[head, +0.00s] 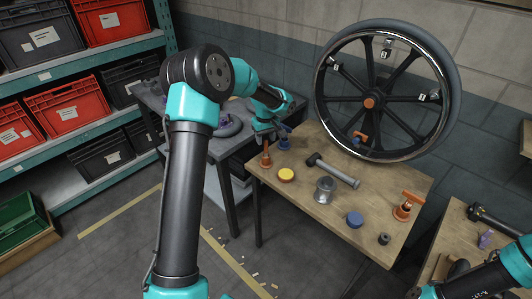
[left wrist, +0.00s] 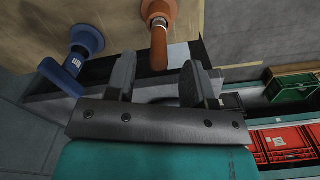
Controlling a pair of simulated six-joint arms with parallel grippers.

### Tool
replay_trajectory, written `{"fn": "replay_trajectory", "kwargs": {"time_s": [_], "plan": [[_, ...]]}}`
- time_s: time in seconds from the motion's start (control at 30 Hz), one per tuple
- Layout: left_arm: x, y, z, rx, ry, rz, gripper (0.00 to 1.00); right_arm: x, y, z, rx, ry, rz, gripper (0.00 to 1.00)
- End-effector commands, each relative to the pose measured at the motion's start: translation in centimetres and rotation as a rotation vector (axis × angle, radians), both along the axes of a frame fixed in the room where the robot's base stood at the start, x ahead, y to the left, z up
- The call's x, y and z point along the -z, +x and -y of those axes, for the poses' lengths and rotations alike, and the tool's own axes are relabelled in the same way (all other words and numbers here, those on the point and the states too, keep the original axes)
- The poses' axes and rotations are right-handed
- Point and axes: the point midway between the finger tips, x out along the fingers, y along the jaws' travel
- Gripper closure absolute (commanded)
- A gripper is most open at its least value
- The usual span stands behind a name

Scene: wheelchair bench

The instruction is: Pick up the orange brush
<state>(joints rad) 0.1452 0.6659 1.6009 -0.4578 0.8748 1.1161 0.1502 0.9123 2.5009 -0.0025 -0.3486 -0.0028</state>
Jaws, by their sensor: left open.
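The orange brush (head: 266,155) stands at the left edge of the wooden table in the head view, its handle pointing up. In the left wrist view the orange brush (left wrist: 160,25) shows at the top, with its handle reaching down between my finger tips. My left gripper (head: 272,130) is open just above and beside the brush; its two fingers (left wrist: 158,68) are apart with nothing clamped. A similar blue tool (head: 285,141) stands close behind it; it also shows in the left wrist view (left wrist: 80,48). My right arm shows at the lower right; its fingers cannot be made out.
On the wooden table (head: 310,222) are a yellow disc (head: 286,175), a hammer (head: 334,171), a metal canister (head: 325,189), a blue disc (head: 355,219) and another orange tool (head: 406,207). A large wheel (head: 384,100) stands at the back. Shelves with crates (head: 67,106) are left.

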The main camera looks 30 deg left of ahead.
Motion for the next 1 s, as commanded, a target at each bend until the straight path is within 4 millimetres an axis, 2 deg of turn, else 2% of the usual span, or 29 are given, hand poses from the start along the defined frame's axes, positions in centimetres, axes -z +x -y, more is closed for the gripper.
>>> {"fn": "replay_trajectory", "kwargs": {"time_s": [0.2,0.33,0.83,1.0], "plan": [[3.1,0.0,0.1,-0.001,-0.001,-0.004,0.52,0.0,0.0,0.0,0.0,0.0,0.0,0.18],[4.2,0.0,0.1,-0.001,-0.001,-0.003,0.52,0.0,0.0,0.0,0.0,0.0,0.0,0.18],[4.3,0.1,0.1,0.0,0.0,-0.001,0.52,0.0,0.0,0.0,0.0,0.0,0.0,0.18],[4.3,0.1,0.2,0.0,-0.001,-0.001,0.68,0.0,0.0,0.0,0.0,0.0,0.0,0.18]]}}
